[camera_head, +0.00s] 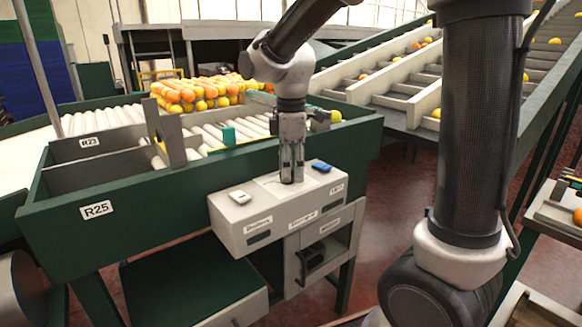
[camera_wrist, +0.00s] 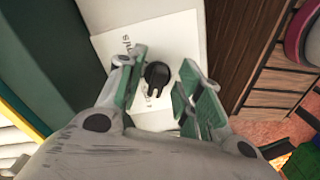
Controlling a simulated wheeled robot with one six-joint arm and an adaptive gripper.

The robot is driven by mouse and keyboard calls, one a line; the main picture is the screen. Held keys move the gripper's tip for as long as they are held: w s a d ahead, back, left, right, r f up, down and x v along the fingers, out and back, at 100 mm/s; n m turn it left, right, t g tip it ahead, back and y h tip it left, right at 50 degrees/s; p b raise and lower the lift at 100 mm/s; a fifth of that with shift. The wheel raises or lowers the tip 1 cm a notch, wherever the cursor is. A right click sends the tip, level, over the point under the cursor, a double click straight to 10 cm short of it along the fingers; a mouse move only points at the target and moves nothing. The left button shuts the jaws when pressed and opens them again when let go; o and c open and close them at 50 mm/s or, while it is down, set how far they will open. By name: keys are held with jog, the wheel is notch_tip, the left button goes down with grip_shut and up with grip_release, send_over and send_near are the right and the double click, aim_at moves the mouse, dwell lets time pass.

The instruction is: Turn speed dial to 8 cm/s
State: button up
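A grey control box (camera_head: 275,228) with three labelled sections stands at the front of the green sorting table. In the wrist view a black round dial (camera_wrist: 157,76) with a notch or pointer sits on a white plate (camera_wrist: 178,38) with small print around it. I cannot read the dial's setting. My gripper (camera_head: 291,180) points down at the middle of the box top and hides the dial in the head view. In the wrist view my gripper (camera_wrist: 161,84) is open, with one green-padded finger on each side of the dial and visible gaps between.
A white switch (camera_head: 240,197) sits left of my gripper on the box, and a blue switch (camera_head: 321,167) sits to the right. Oranges (camera_head: 195,92) lie on the roller table behind. An inclined conveyor (camera_head: 400,80) rises at the right. A grey cabinet (camera_head: 345,240) stands below the box.

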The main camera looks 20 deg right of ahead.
grip_shut()
